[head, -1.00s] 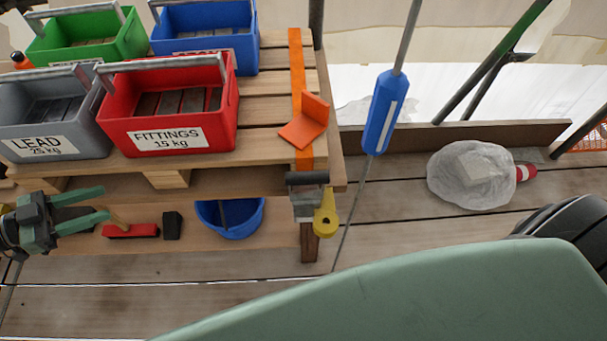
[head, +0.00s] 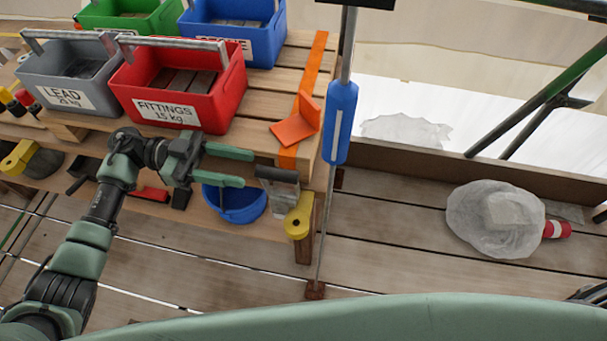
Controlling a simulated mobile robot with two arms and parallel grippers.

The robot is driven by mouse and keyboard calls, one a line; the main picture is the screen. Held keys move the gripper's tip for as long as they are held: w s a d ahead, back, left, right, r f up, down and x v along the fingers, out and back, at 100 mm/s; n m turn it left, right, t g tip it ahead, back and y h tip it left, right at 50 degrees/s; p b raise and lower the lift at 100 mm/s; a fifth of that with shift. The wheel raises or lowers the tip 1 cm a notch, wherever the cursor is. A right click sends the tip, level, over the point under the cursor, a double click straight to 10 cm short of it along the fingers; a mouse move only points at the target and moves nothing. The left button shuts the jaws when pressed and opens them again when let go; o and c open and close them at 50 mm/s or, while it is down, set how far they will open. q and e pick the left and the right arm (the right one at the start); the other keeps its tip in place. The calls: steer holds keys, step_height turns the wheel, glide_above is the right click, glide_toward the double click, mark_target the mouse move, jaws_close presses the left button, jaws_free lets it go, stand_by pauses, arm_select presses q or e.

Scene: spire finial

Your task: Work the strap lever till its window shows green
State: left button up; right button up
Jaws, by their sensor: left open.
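The orange strap (head: 313,67) runs down over the right end of the wooden bench. At the bench's front edge sits its metal ratchet lever (head: 285,190) with a dark handle bar (head: 277,173). A yellow round piece (head: 297,222) hangs just below it. I cannot make out the lever's window or its colour. My left gripper (head: 246,168) is open and empty, its two green fingers pointing right. In the picture its tips are just left of the dark handle bar, seemingly apart from it. My right gripper is not in view.
A red FITTINGS crate (head: 196,101), a grey LEAD crate (head: 40,71) and an orange corner piece (head: 297,127) are on the bench. A blue bucket (head: 236,214) is below. A blue-sleeved pole (head: 340,120) stands right of the lever. A wrapped bundle (head: 490,220) lies on the decking.

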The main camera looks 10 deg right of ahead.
mark_target(274, 174)
arm_select(q)
steer(key=p+x, duration=0.1)
steer(key=x, duration=0.4)
steer(key=shift+r, duration=0.1)
steer(key=shift+p+x, duration=0.45)
steer(key=shift+x, duration=0.6)
steer(key=shift+s+d, duration=0.1)
steer(key=shift+d, duration=0.25)
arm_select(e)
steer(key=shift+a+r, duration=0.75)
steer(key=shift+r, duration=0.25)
arm_select(q)
jaws_close()
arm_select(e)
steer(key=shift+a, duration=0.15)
